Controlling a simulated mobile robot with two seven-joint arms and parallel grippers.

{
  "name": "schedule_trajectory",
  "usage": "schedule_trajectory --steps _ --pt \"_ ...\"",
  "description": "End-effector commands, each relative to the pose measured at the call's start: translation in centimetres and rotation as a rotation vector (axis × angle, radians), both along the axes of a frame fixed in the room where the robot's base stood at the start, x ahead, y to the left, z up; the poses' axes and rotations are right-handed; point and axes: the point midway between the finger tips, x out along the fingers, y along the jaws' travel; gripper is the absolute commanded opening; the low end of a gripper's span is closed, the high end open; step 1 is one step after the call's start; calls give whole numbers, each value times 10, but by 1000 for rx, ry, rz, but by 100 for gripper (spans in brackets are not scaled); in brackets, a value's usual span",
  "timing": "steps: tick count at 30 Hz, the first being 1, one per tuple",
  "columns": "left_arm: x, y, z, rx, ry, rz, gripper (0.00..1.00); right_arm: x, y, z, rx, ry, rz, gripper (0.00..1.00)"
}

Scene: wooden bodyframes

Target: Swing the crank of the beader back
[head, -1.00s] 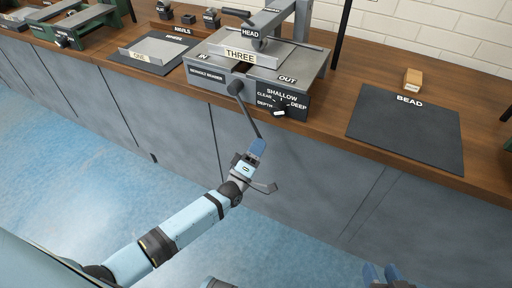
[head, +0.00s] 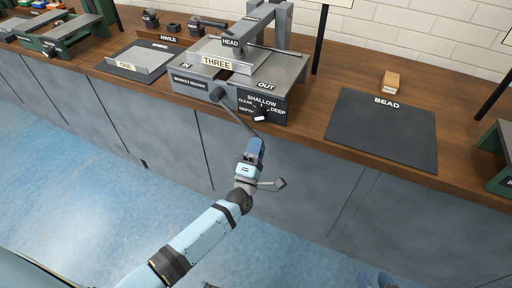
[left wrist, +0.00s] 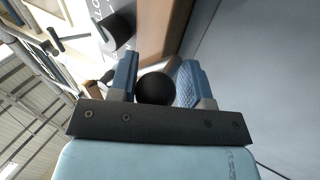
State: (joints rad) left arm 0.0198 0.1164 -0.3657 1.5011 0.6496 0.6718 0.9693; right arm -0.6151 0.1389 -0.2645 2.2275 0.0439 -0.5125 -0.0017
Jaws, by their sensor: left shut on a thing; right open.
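The beader (head: 203,88) is a grey machine on the bench, with IN and OUT labels and a plate marked THREE (head: 216,62) on top. Its crank (head: 238,117) is a dark rod slanting down and right from a round hub (head: 217,95) on the front. My left gripper (head: 257,147) is shut at the crank's lower end, in front of the bench edge. The left wrist view shows a round black knob (left wrist: 155,88) between its two blue fingers. My right gripper (head: 375,279) is open and empty at the bottom edge, low over the floor.
A depth dial (head: 261,117) sits on the beader's front panel, close to the crank. A dark BEAD mat (head: 384,132) lies to the right, with a small wooden block (head: 391,82) behind it. A ONE plate (head: 139,62) lies left. The floor in front is clear.

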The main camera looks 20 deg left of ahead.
Motion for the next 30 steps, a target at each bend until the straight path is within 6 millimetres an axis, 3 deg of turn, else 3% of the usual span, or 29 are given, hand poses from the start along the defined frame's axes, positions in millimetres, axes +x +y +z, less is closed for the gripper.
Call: schedule_trajectory --steps 18,19,20,21,30 --pt "1 -5 13 -30 -17 -3 1 1 -1 3 -2 -4 2 43" --pt "1 -5 13 -29 -17 -4 49 1 -1 3 -2 -4 2 43" --pt "1 -5 13 -29 -17 -4 55 1 0 4 -2 -4 2 43" --pt "1 -5 12 -28 -16 -3 60 1 0 4 -2 -5 2 43" --pt "0 -3 9 -26 -9 -2 60 1 0 4 -2 -5 2 43"
